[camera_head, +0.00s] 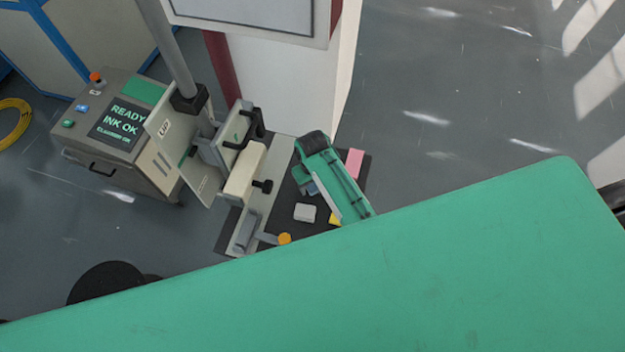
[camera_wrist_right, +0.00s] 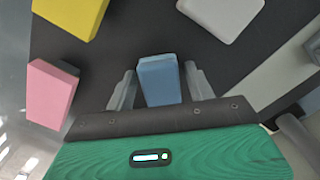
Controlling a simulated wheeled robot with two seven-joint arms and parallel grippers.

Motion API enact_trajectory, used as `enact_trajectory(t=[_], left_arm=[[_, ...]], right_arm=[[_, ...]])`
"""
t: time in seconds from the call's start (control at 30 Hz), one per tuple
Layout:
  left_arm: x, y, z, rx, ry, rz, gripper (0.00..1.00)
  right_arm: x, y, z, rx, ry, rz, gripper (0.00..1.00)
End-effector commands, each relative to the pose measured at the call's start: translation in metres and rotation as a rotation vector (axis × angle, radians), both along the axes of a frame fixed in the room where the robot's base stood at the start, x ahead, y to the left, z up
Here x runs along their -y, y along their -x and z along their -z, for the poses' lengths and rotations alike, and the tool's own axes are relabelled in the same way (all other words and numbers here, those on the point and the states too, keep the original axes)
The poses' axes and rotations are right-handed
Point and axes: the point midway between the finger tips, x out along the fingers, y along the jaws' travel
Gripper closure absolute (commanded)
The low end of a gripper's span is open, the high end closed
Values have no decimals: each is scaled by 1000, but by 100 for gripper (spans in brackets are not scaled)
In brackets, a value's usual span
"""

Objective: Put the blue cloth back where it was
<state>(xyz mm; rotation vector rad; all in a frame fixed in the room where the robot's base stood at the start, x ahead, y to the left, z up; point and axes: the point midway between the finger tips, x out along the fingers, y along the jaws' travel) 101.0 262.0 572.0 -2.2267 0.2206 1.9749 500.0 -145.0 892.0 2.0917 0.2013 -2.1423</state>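The blue cloth (camera_wrist_right: 160,80) is a small folded block on the dark mat. In the right wrist view it lies between the two fingers of my right gripper (camera_wrist_right: 162,88), one finger on each side, with narrow gaps visible beside it. The gripper looks open around it. In the head view only a small piece of the blue cloth (camera_head: 312,188) shows beside my green right arm, which hides the rest. The right fingertips are low over the mat there and hard to make out. My left gripper is not in view.
On the dark mat (camera_head: 232,218) lie a pink block (camera_head: 355,162), a white block (camera_head: 305,212) and a yellow block (camera_head: 334,219). A fixture with a cream block (camera_head: 244,172) and an orange knob (camera_head: 284,239) stands left. A printer box (camera_head: 120,130) stands further left.

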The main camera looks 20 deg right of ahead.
Motion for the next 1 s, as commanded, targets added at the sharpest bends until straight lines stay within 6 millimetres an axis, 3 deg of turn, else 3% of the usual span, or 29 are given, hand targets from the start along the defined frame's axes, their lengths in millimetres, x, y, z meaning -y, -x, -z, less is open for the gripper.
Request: enact_trajectory(t=[0.07, 0.3, 0.47, 1.0], left_arm=[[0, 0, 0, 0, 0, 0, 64], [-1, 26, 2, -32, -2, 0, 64], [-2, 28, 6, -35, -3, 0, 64], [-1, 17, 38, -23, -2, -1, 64]], right_arm=[[0, -1, 0, 1, 0, 0, 39], [0, -1, -1, 2, 0, 0, 39], [0, -2, -10, 4, -1, 0, 39], [-1, -4, -104, 6, -1, 0, 39]])
